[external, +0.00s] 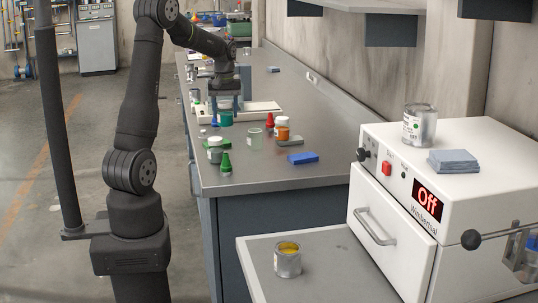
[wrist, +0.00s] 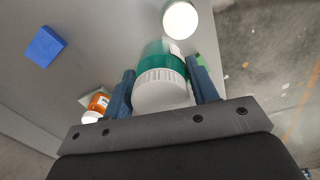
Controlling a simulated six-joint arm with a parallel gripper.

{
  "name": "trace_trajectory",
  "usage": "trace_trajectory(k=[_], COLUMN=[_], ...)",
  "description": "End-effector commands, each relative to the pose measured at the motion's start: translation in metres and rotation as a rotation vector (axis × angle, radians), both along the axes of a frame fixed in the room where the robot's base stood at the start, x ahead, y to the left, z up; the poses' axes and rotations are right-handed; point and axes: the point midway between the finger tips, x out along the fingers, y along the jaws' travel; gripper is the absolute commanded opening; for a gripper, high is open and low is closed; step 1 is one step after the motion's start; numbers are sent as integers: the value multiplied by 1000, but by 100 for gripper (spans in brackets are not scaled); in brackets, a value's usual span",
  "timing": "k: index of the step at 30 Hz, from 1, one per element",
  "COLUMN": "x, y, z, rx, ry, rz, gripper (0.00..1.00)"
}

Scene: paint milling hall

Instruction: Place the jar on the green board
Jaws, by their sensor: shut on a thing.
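My gripper (external: 225,104) has blue fingers and is shut on a teal jar (external: 226,118) over the bench. In the wrist view the jar (wrist: 157,50) sits between the two fingers, its ribbed white lid towards the camera. I cannot tell the gap between the held jar and the bench.
A white tray (external: 262,106) lies behind. The bench (external: 320,130) is clear to the right.

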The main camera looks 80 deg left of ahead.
Motion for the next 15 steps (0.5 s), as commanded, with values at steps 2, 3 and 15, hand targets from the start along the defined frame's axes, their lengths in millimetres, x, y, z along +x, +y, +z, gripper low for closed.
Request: trace_trajectory(k=[2,3,15], x=[-10,-14,-50], y=[15,23,86], z=[-11,-17,-60], rx=[-3,-4,-1], ry=[1,3,0], rz=[5,6,2], gripper=[27,27,27])
